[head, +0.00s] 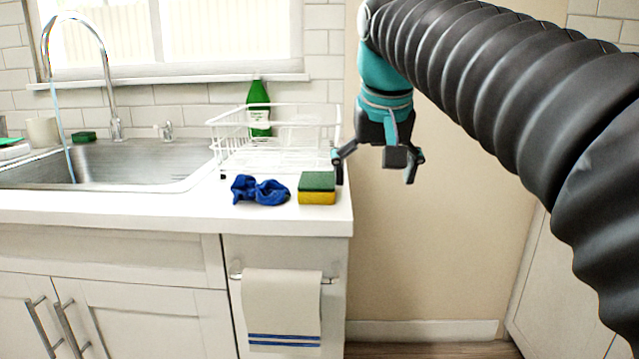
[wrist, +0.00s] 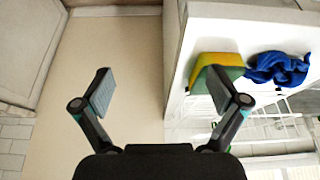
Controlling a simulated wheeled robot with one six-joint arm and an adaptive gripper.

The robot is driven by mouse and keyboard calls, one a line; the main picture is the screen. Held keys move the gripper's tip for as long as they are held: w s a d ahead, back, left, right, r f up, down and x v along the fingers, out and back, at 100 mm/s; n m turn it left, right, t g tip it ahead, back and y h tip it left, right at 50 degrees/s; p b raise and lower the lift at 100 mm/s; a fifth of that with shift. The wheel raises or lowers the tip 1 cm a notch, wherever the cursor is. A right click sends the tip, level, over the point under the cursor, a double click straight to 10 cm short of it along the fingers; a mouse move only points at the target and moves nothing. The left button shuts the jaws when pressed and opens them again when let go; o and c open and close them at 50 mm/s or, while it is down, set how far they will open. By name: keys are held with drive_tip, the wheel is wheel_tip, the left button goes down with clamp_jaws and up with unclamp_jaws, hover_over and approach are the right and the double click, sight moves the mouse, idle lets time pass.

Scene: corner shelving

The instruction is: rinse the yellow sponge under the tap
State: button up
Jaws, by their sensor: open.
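The yellow sponge (head: 317,188) with a green top lies on the counter near its right front corner. It also shows in the wrist view (wrist: 218,66), partly behind one of my fingers. My gripper (head: 381,172) is open and empty, to the right of the sponge and past the counter's right edge. In the wrist view my gripper (wrist: 163,95) has its fingers wide apart, with bare wall and floor between them. The tap (head: 108,80) arches over the sink (head: 130,158) at the left, and a thin stream of water falls from it.
A crumpled blue cloth (head: 260,190) lies just left of the sponge. A white dish rack (head: 235,150) stands behind, with a green bottle (head: 258,105). A towel (head: 282,300) hangs on the counter front. Free space lies right of the counter.

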drive_tip(key=w+a+r+p, duration=0.1)
drive_tip(key=w+a+r, duration=0.6)
drive_tip(key=a+r, duration=0.1)
hover_over(318, 174)
drive_tip(key=s, duration=0.2)
drive_tip(key=shift+m, duration=0.3)
drive_tip(key=f, duration=0.6)
drive_tip(key=shift+w+a+f, duration=0.2)
drive_tip(key=shift+a+f, duration=0.05)
drive_tip(key=shift+f, duration=0.15)
drive_tip(key=x, duration=0.1)
drive_tip(key=b+x, duration=0.1)
drive_tip(key=x, duration=0.1)
drive_tip(key=b+x, duration=0.1)
drive_tip(key=shift+s+d+f, duration=0.2)
drive_tip(key=shift+d+f, duration=0.05)
drive_tip(key=shift+f, duration=0.05)
drive_tip(key=shift+w+f, duration=0.2)
drive_tip(key=shift+f, duration=0.25)
drive_tip(key=c, duration=0.9)
drive_tip(key=shift+o, duration=0.2)
drive_tip(key=shift+r, duration=0.1)
